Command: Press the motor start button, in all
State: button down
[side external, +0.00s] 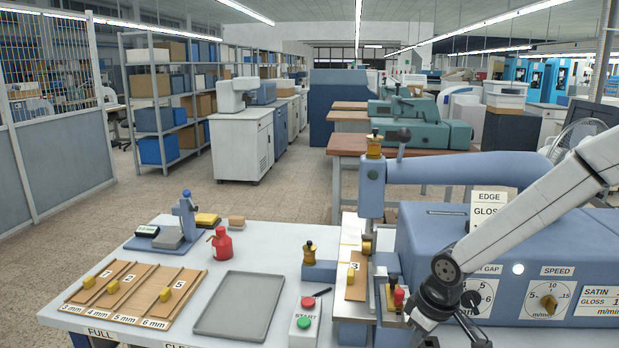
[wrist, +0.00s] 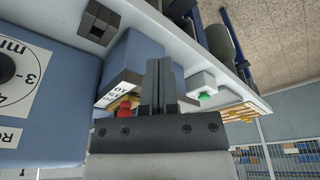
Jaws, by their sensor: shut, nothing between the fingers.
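The control box (side external: 301,337) stands at the front of the white table. Its green START button (side external: 304,322) faces up, with a red button (side external: 308,302) behind it. In the wrist view, the green button (wrist: 204,97) sits on its pale box to the right of the fingers. My gripper (wrist: 158,64) is shut and empty, its two dark fingers side by side. In the side view, my gripper (side external: 418,312) is at the front of the blue machine, right of the control box and apart from it. Its fingertips are hard to make out there.
The blue machine (side external: 560,240) with dials fills the right. Its overhead arm and a small red knob (side external: 399,296) stand close to my gripper. A grey tray (side external: 240,304), a red bottle (side external: 222,243) and wooden sample boards (side external: 130,292) lie to the left.

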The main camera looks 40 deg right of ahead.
jog(key=w+a+r+n+g, duration=0.1)
jog(key=w+a+r+n, duration=0.1)
jog(key=w, duration=0.4)
jog(key=w+a+r+n, duration=0.2)
jog(key=w+r, duration=0.1)
jog(key=w, duration=0.3)
notch_tip(320, 180, up, 5)
jog(key=n+g, duration=0.1)
jog(key=n, duration=0.3)
send_over(304, 322)
jog(key=shift+r, duration=0.15)
notch_tip(304, 322, down, 14)
dwell(0.5)
